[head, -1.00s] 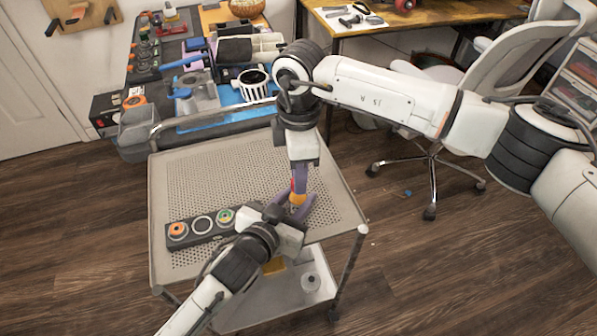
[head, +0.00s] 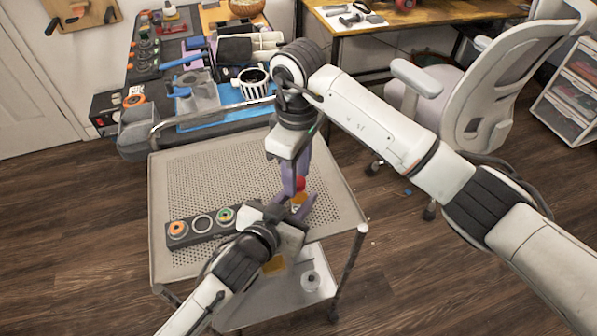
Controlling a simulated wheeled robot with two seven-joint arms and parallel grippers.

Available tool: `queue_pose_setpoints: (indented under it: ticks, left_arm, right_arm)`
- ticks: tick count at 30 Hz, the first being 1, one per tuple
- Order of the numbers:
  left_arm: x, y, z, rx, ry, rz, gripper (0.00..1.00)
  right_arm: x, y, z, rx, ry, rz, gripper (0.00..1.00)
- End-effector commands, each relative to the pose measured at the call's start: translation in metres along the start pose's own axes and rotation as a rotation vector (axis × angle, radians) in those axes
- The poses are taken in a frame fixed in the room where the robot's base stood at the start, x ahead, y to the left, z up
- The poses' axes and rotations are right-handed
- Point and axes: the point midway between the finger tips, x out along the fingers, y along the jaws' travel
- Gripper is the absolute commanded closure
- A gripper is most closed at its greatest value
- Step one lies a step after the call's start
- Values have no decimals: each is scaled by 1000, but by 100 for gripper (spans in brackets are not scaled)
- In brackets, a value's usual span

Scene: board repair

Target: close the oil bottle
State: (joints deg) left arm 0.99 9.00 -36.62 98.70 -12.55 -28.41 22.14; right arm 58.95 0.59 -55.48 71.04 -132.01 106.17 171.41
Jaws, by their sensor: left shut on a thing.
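The oil bottle (head: 299,199) is a small amber shape above the perforated top of the metal cart, largely hidden by my grippers. My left gripper (head: 300,210), with purple fingers, comes in from the lower left and is shut on the bottle. A red cap (head: 301,184) shows at the bottle's top. My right gripper (head: 297,182) points down from above, its purple fingertips at the cap. I cannot tell whether its fingers grip the cap or stand apart beside it.
A dark block with several round sockets (head: 203,238) lies on the cart (head: 190,170), left of my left gripper. Behind stands a crowded workbench with a striped mug (head: 254,91). An office chair (head: 497,90) is at the right. The cart's far middle is clear.

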Motion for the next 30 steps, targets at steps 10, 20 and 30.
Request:
queue_pose_setpoints:
  ticks: [10, 20, 30]
  left_arm:
    - [0, -2, 1, -1, -3, -3, 100]
    - [0, -3, 1, 0, -3, -5, 100]
    - [0, -3, 1, 0, -2, -5, 100]
  right_arm:
    - [0, 2, 2, 3, -6, 3, 60]
    - [-38, 2, 2, 3, -6, 3, 60]
    - [-44, 2, 2, 3, -8, 2, 63]
